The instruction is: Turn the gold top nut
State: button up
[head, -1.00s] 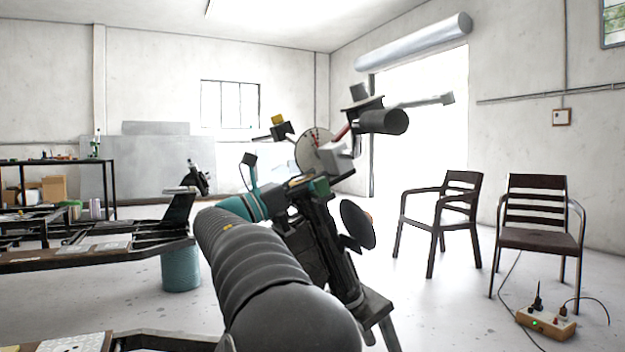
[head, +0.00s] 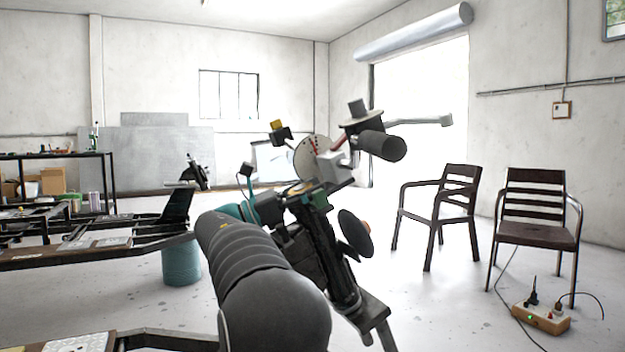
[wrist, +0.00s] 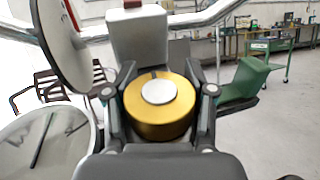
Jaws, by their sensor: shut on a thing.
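The gold top nut (wrist: 158,128) is a thick gold cylinder with a silver disc (wrist: 158,91) at its centre and a dark slot mark behind the disc. It is in the middle of the wrist view. My gripper (wrist: 160,82) is shut on it, with one dark finger against each side. In the head view my ribbed dark arm reaches up to the dark suspension and handlebar assembly (head: 322,245). The nut cannot be made out there.
A grey block (wrist: 138,38) and a silver bar (wrist: 200,18) stand close behind the nut. A round disc (wrist: 62,45) is close at left and a green piece (wrist: 245,80) at right. Chairs (head: 537,235) and a power strip (head: 541,318) are on the floor at right.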

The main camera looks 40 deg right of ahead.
jog(key=shift+f+m+g+y+b, duration=0.3)
jog(key=shift+m+g+y+b, duration=0.45)
jog(key=shift+g, duration=0.25)
jog(key=shift+a+f+m+g+y+b, duration=0.1)
jog(key=shift+m+g+y+b, duration=0.3)
jog(key=shift+b, duration=0.25)
jog(key=shift+s+m+g+b, duration=0.1)
jog(key=shift+m+g+b, duration=0.2)
jog(key=shift+b, duration=0.2)
jog(key=shift+m+g+y+b, duration=0.35)
jog(key=shift+y+b, duration=0.3)
jog(key=shift+b, duration=0.55)
jog(key=shift+r+m+g+y+b, duration=0.3)
jog(key=shift+r+m+b, duration=0.1)
jog(key=shift+b, duration=0.45)
jog(key=o, duration=1)
jog(key=shift+a, duration=0.1)
jog(key=shift+s, duration=0.1)
